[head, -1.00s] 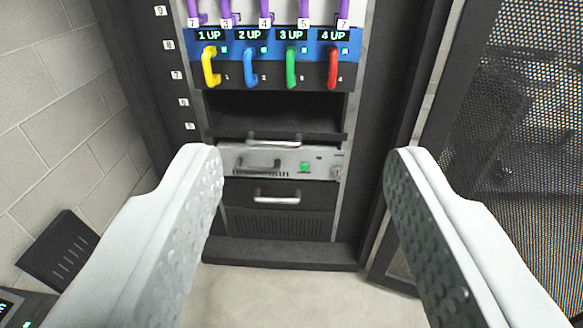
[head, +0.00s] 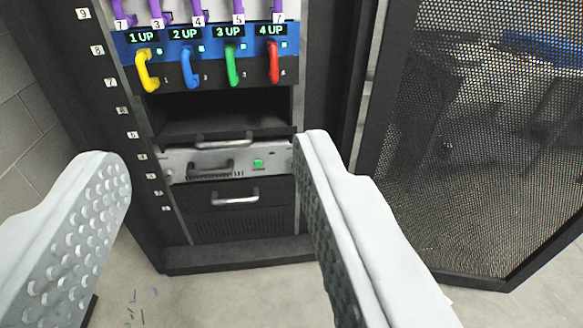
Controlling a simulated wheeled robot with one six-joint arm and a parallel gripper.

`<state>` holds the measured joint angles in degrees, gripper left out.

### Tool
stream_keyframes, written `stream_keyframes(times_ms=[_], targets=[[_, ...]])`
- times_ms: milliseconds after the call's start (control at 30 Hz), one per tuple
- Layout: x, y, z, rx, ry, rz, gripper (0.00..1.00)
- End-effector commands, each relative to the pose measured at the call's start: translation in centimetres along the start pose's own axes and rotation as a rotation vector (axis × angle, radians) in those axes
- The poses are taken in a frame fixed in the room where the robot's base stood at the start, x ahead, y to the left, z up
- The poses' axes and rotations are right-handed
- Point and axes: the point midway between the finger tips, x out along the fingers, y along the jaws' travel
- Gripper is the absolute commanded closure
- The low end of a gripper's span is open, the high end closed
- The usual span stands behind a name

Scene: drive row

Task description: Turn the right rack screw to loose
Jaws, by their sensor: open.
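The right rack screw cannot be made out; the right finger of my gripper (head: 210,155) stands in front of the unit's right end. A small dark spot at the unit's left end may be a screw, too small to tell. My gripper is open and empty, with its fingers wide apart on either side of the unit in the picture. It appears well in front of the rack.
Above is an empty dark bay (head: 222,113), then a blue panel (head: 208,35) with yellow, blue, green and red handles and purple cables. A drawer with a silver handle (head: 235,198) is below. A perforated mesh door (head: 460,150) stands open at right.

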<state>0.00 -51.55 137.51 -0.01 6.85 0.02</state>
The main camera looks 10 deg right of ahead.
Motion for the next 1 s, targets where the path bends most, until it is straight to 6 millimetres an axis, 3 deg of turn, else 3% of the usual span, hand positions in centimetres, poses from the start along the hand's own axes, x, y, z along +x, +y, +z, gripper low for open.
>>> stream_keyframes(times_ms=[167, 267, 667, 1000], targets=[[1.8, 0.2, 0.2, 0.012, -0.003, 0.007, 0.5], [4.2, 0.5, 0.4, 0.032, -0.003, 0.015, 0.5], [15.6, 2.3, 3.1, 0.125, 0.008, 0.043, 0.5], [24.7, 4.1, 7.5, 0.209, 0.018, 0.052, 0.5]])
